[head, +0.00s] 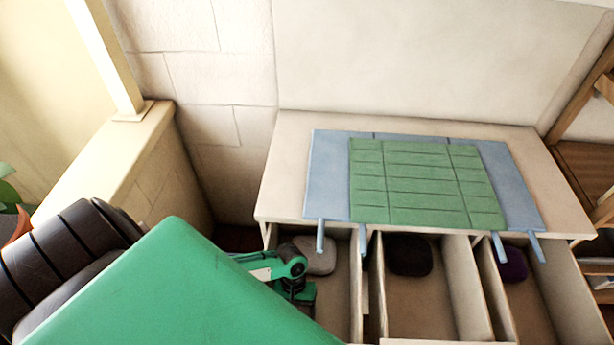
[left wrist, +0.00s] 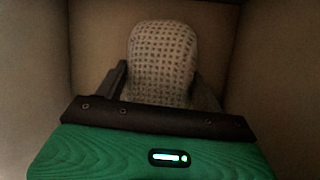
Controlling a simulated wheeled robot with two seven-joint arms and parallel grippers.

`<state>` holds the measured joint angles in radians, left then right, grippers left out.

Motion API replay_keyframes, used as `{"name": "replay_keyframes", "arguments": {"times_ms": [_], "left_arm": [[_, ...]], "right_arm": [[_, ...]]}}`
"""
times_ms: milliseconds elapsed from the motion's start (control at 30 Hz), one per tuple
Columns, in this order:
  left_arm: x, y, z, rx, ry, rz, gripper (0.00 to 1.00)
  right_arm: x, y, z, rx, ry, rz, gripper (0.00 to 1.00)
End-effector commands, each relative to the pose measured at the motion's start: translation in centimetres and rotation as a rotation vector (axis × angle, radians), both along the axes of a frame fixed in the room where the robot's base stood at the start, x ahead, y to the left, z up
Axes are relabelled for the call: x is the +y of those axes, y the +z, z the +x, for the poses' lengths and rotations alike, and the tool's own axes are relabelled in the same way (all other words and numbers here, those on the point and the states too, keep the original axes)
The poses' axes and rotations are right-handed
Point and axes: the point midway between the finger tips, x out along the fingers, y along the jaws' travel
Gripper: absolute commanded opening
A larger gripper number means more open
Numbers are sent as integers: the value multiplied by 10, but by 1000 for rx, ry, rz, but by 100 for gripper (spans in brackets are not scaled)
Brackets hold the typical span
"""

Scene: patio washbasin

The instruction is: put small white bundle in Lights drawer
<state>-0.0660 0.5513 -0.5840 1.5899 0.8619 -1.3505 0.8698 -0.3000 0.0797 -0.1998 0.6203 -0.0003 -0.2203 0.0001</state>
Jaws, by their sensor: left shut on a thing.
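The small white bundle (left wrist: 162,55) is a rounded, pale, dotted-textured lump in the left wrist view, between the two dark fingers of my left gripper (left wrist: 161,88). The gripper is shut on it, inside a box-like space with plain tan walls. In the head view a pale grey-white bundle (head: 318,254) shows in the leftmost open drawer (head: 341,300), beside my green left wrist. My arm hides the left part of this drawer, and the fingers are hidden there. No drawer label can be read. My right gripper is not in view.
The middle drawer (head: 432,310) is open with a dark bundle (head: 409,255) at its back. The right drawer (head: 533,310) is open with a dark purple bundle (head: 512,264). Above, a green quilted mat (head: 425,185) and blue cloth (head: 328,165) with hanging straps cover the tabletop (head: 290,170).

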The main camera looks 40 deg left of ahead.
Motion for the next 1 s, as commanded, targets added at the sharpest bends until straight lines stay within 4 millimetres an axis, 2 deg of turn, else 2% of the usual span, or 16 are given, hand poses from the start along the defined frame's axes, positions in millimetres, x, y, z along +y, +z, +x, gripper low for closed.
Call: {"name": "replay_keyframes", "arguments": {"times_ms": [133,300,633,667,767,1000], "left_arm": [[-25,4,17,-2,0,-2,45],[-23,-10,15,0,1,0,45],[-22,-13,15,0,1,0,45],[-22,-14,15,1,2,1,71],[-22,-13,15,-1,1,1,90],[-22,-13,15,-1,1,1,91]], "right_arm": [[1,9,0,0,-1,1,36],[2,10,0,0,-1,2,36],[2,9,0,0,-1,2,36],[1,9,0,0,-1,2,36],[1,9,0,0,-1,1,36],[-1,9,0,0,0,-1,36]]}}
